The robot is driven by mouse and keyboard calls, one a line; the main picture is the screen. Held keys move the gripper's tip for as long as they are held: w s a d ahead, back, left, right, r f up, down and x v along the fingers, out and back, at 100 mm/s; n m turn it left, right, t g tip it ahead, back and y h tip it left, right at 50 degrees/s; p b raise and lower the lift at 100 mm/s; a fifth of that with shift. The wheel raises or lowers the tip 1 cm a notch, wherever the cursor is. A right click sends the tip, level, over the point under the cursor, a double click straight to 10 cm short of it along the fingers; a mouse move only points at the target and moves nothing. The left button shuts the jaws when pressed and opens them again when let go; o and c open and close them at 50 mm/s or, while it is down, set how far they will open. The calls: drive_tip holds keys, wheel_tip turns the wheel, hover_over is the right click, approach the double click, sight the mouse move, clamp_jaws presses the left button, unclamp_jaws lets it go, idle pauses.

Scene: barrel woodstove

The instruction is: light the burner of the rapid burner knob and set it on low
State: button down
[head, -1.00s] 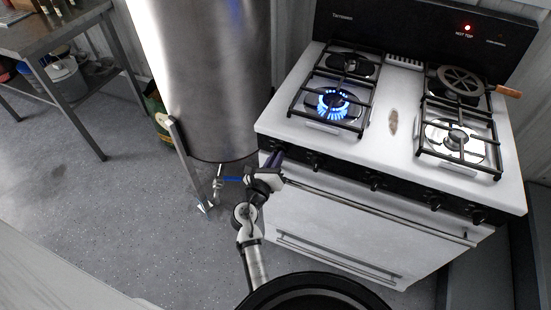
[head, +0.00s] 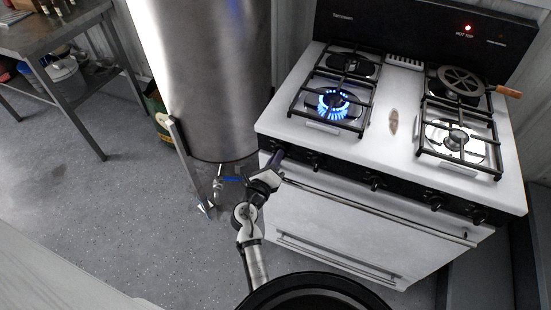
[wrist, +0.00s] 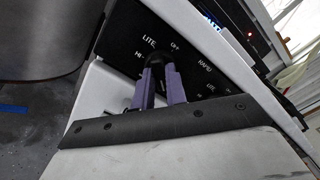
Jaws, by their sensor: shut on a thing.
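The white stove (head: 394,140) has a black front panel with a row of several black knobs. My gripper (head: 276,158) reaches the left end of this panel. In the wrist view, my gripper's purple fingers (wrist: 159,82) are shut on a black knob (wrist: 154,61). The word LITE and other white marks are printed around the knob; the other lettering is tilted and hard to read. The knob is mostly hidden behind my gripper in the head view. The front left burner (head: 333,103) burns with a blue flame.
A black pan-like thing with a wooden handle (head: 508,91) rests on the back right grate. A red HOT TOP light (head: 467,28) glows on the backboard. A large metal cylinder (head: 208,80) stands close left of the stove. The oven handle (head: 380,212) runs below the knobs.

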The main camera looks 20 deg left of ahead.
drive_tip(key=c, duration=1.4)
unclamp_jaws()
drive_tip(key=shift+c, duration=0.2)
